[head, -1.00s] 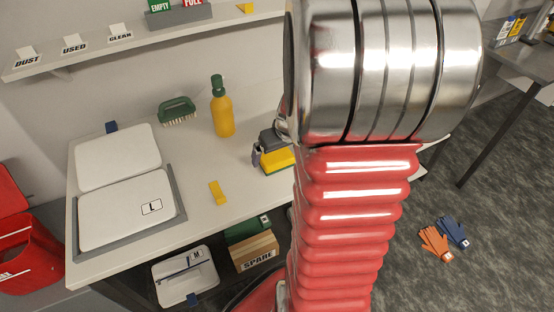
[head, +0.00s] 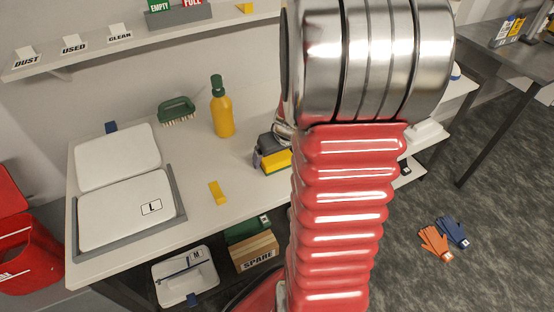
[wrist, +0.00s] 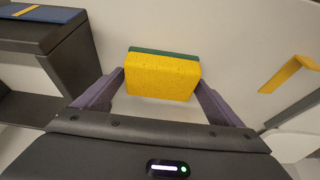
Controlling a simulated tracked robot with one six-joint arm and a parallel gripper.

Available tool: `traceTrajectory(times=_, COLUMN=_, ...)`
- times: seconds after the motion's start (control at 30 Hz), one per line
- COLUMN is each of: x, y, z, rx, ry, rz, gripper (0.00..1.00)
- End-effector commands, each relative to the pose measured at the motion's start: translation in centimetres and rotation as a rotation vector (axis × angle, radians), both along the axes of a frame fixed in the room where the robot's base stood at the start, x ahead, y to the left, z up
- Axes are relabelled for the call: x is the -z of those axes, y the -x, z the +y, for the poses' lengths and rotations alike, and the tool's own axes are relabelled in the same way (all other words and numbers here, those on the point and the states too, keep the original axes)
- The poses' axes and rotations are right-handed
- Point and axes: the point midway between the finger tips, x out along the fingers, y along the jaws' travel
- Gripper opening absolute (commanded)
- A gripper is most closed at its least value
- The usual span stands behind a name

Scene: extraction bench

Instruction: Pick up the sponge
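The sponge (head: 277,161), yellow with a green layer, lies on the white bench, partly behind my red arm in the head view. In the wrist view the sponge (wrist: 163,77) is between the two purple-grey fingers of my gripper (wrist: 161,84). The fingertips are at its left and right sides, very close to it. I see no clear squeeze, and contact is hard to tell. In the head view my gripper (head: 260,158) is low over the bench at the sponge, mostly hidden by my arm.
A yellow bottle (head: 222,116) and a green brush (head: 177,108) stand behind. In the wrist view a dark box with a blue top (wrist: 45,42) is close on the left.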

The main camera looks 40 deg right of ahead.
Motion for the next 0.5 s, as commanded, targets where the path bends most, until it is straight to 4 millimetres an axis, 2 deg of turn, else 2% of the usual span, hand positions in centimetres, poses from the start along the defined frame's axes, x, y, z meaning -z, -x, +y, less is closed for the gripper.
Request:
traceTrajectory(times=0.07, x=0.0, y=0.0, z=0.01, rx=0.0, ry=0.0, rz=0.0, gripper=0.84)
traceTrajectory(times=0.5, x=-0.02, y=-0.02, z=0.02, rx=0.0, ry=0.0, rz=0.0, gripper=0.53)
